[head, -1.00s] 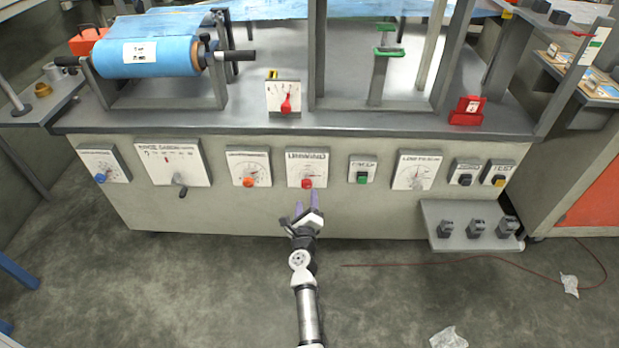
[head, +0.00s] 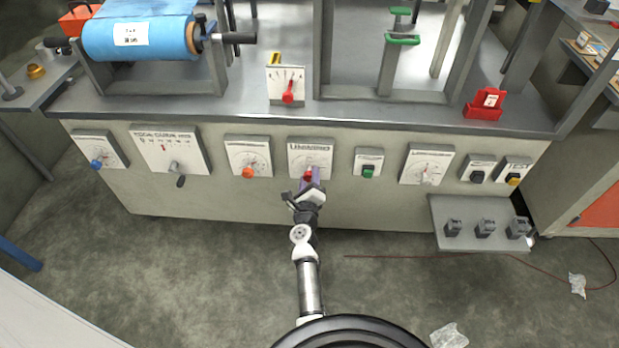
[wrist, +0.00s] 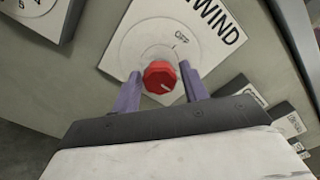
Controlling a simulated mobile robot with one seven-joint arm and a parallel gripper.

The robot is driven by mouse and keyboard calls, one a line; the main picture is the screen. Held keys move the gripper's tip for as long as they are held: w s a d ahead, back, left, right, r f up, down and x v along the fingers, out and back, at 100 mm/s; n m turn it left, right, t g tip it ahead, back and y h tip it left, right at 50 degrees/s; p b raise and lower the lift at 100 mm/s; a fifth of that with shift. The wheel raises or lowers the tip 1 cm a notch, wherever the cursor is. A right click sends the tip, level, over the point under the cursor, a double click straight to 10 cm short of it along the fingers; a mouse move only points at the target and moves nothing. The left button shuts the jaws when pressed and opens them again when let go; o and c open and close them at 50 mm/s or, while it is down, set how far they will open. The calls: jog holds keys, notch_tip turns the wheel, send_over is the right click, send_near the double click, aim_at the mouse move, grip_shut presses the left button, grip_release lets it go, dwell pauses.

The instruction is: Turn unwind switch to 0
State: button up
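The unwind switch is a red knob (wrist: 159,77) on a white panel (wrist: 190,28) lettered "UNWIND", with a curved dial line and a mark reading "OFF" or similar above it. A pale line on the knob points to the lower right in the wrist view. In the head view the panel (head: 309,150) is on the bench front and the knob shows partly behind my fingers. My gripper (wrist: 159,88) is open, one purple finger on each side of the knob, with small gaps visible. My gripper (head: 309,181) is also at the knob in the head view.
An orange-knob dial (head: 248,158) is left of the unwind panel, and a green button (head: 368,171) is right of it. A small shelf (head: 480,239) with several grey blocks juts out at lower right. The floor before the bench is mostly clear.

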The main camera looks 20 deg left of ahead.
jog(key=c, duration=0.7)
jog(key=shift+o, duration=0.2)
jog(key=shift+n, duration=0.3)
jog(key=n+p, duration=0.1)
jog(key=n, duration=0.1)
jog(key=shift+w+r+n, duration=0.1)
jog(key=shift+r+n, duration=0.05)
jog(key=shift+n, duration=0.15)
jog(key=n+p, duration=0.1)
jog(key=n, duration=0.2)
jog(key=shift+n+p, duration=0.4)
jog(key=n+p, duration=0.3)
jog(key=n, duration=0.3)
jog(key=shift+r, duration=0.15)
jog(key=shift+n+p, duration=0.95)
jog(key=shift+n, duration=1.45)
